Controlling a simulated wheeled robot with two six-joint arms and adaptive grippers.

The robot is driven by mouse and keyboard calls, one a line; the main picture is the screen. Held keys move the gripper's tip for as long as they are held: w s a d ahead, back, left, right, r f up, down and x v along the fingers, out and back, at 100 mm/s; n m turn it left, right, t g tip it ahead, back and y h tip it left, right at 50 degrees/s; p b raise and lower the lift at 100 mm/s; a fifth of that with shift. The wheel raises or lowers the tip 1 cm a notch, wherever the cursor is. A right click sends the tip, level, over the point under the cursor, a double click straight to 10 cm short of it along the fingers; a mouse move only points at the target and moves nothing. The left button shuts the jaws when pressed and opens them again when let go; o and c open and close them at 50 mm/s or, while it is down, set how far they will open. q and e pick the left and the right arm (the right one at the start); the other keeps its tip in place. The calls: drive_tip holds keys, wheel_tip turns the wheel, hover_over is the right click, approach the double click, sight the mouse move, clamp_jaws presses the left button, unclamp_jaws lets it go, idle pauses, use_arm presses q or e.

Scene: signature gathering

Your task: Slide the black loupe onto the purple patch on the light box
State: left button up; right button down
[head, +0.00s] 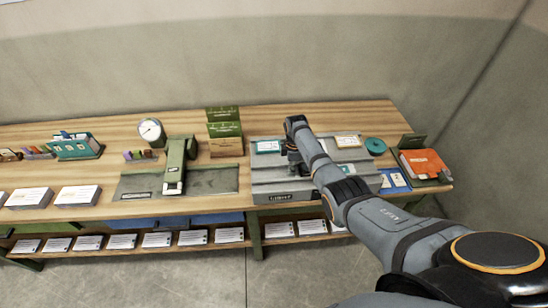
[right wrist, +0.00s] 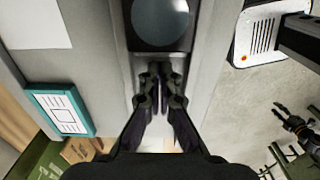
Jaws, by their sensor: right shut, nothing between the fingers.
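The grey light box (head: 262,184) stands on the right part of the wooden table. My right gripper (head: 291,168) points down over its middle; in the right wrist view its fingers (right wrist: 160,78) are together with nothing between them. The black loupe (right wrist: 160,22), with a round grey lens, is just beyond the fingertips at the top edge of that view, partly cut off. I cannot tell if they touch. My arm hides it in the head view. I see no purple patch. A small dark shape (right wrist: 296,126) in the right wrist view looks like my left gripper, its jaws unclear.
A teal roll (head: 375,146) and an orange book (head: 424,163) are at the right. A green press (head: 176,168) and green boxes (head: 225,131) stand to the left. Cards (head: 157,240) line the lower shelf.

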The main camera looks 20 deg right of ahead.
drive_tip(key=shift+w+a+r, duration=0.15)
drive_tip(key=shift+a+r, duration=0.1)
drive_tip(key=shift+a, duration=0.25)
drive_tip(key=shift+w+a+r, duration=0.15)
drive_tip(key=shift+a+r, duration=0.1)
drive_tip(key=shift+a, duration=0.2)
drive_tip(key=r, duration=0.4)
drive_tip(key=shift+w+a, duration=0.3)
use_arm(q)
drive_tip(key=shift+w+a+f+b, duration=0.25)
drive_tip(key=shift+w+b, duration=0.3)
drive_tip(key=shift+b, duration=0.05)
use_arm(e)
drive_tip(key=r, duration=0.5)
drive_tip(key=shift+s+d, duration=0.2)
drive_tip(key=shift+f, duration=0.1)
